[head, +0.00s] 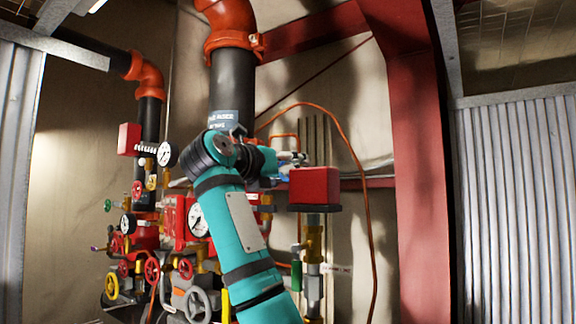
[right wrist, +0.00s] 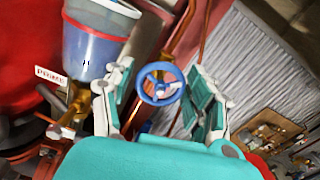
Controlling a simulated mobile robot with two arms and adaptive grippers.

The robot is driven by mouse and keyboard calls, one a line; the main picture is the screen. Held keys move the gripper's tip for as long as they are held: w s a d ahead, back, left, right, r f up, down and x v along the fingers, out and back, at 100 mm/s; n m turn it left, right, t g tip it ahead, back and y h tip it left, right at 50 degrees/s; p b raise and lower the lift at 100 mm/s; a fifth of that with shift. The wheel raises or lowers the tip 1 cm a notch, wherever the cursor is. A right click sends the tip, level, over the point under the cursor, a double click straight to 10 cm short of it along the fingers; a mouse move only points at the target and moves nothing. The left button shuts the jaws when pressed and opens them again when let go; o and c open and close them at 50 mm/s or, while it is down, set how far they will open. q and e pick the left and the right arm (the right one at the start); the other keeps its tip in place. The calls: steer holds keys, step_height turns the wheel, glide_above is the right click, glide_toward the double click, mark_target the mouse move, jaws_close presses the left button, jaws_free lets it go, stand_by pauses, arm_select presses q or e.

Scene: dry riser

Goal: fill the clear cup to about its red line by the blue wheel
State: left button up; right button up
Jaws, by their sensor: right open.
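The blue wheel (right wrist: 161,83) shows in the right wrist view on a brass fitting, between the two spread fingers of my right gripper (right wrist: 158,92). The fingers are open on either side of it; I cannot tell whether they touch it. The clear cup (right wrist: 88,45) is at the upper left of that view, bluish and see-through, with a red line near its top. I cannot tell its liquid level. In the head view my teal arm reaches up the middle, and the right gripper (head: 291,158) is partly hidden beside a red box. My left gripper is not in view.
A PRIME label (right wrist: 50,76) hangs beside the cup. In the head view, the red box (head: 314,186) stands right of the gripper. Several gauges, coloured wheels and pipes crowd the left. A red steel column (head: 415,170) and an orange hose (head: 352,150) are at the right.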

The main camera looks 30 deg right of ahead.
steer(key=shift+a, duration=0.1)
steer(key=shift+c, duration=0.3)
steer(key=c, duration=0.8)
steer(key=shift+a+m, duration=0.1)
steer(key=shift+m, duration=0.5)
steer(key=shift+c, duration=0.2)
steer(key=shift+m, duration=1.8)
steer(key=o, duration=0.9)
